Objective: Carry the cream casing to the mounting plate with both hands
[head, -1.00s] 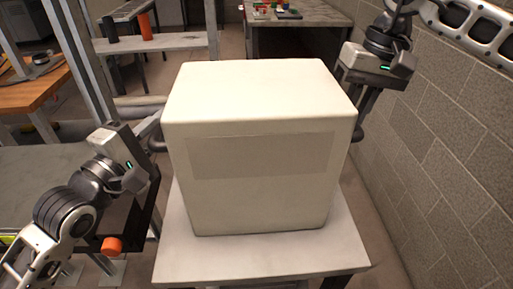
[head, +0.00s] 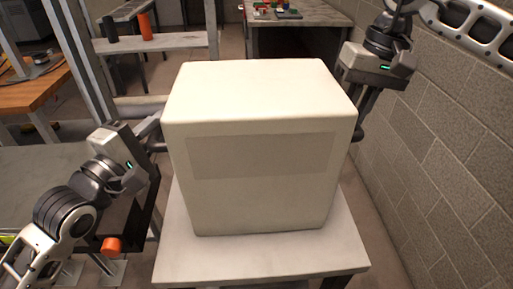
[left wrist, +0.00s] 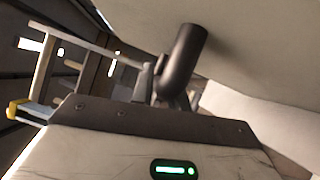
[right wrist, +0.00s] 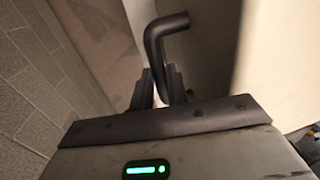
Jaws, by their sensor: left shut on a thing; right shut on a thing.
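The cream casing (head: 262,185) is a large box with a slightly darker rectangular panel on its front. It sits upright on a small pale table (head: 265,258). Dark bent handles stick out from its sides. My left gripper (head: 157,130) is at the casing's left side, and in the left wrist view it is shut on the dark left handle (left wrist: 182,62). My right gripper (head: 366,112) is at the right side, and in the right wrist view its fingers are shut on the right handle (right wrist: 156,45). The mounting plate cannot be made out for certain.
A block wall (head: 455,130) runs close along the right. A metal frame with a shelf (head: 150,45) stands at the left, with an orange cylinder (head: 145,26) and a dark one (head: 110,29) on it. A wooden bench (head: 35,88) is far left; another table (head: 300,35) stands behind.

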